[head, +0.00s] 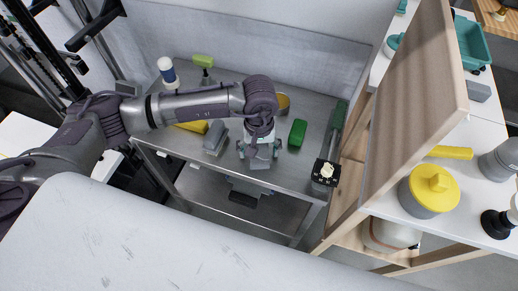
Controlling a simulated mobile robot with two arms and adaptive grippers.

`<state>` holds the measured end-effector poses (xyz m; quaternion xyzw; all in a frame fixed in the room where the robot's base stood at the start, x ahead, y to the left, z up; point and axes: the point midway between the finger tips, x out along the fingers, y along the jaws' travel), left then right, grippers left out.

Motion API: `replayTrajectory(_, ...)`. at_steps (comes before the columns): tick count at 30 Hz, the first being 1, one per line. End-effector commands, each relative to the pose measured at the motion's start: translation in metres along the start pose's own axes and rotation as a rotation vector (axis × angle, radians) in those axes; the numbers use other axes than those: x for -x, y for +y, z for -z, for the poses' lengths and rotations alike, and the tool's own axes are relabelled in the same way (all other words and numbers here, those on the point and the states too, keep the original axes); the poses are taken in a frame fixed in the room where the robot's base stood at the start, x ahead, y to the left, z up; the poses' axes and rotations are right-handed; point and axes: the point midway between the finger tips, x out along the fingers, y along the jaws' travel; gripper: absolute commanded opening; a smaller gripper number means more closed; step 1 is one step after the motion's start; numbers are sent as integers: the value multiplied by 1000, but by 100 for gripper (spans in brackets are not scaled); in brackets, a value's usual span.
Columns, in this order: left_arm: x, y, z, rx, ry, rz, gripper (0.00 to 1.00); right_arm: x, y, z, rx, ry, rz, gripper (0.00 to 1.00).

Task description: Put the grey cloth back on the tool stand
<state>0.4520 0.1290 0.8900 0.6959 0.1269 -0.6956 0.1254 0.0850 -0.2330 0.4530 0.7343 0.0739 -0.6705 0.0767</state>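My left gripper (260,154) points down over the front part of a metal table, its fingers spread apart. A small light grey piece (260,164) shows just below and between the fingertips. I cannot tell whether it is cloth or whether the fingers press on it. A grey folded-looking block (215,138) lies to the left of the gripper, apart from it. I cannot tell for sure which grey piece is the cloth. The metal table (180,153) may be the tool stand; no other stand is clear. My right gripper is not in view.
A green block (298,132) lies close right of the gripper. A yellow item (192,127), a white-and-blue bottle (168,72) and a green-topped tool (203,62) are further left. A black control box (325,174) sits at the right front corner. A tall wooden panel (415,95) stands right.

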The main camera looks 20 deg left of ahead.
Motion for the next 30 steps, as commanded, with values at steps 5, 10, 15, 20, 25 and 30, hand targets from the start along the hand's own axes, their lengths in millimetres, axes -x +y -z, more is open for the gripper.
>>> replayTrajectory(5, 1, 0, 0, 0, 0, 0, 81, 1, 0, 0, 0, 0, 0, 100)
replayTrajectory(10, 10, 1, 1, 0, 2, -2, 81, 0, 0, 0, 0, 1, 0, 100)
replayTrajectory(15, 42, 1, 2, -2, 6, -4, 81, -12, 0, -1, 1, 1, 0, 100)
replayTrajectory(20, 78, 0, 1, -2, 6, -4, 81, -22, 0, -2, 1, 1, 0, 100)
replayTrajectory(25, 106, 1, 1, 0, 4, -2, 81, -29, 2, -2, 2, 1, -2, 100)
replayTrajectory(30, 121, 0, 0, -1, 1, -1, 81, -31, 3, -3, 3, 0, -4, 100)
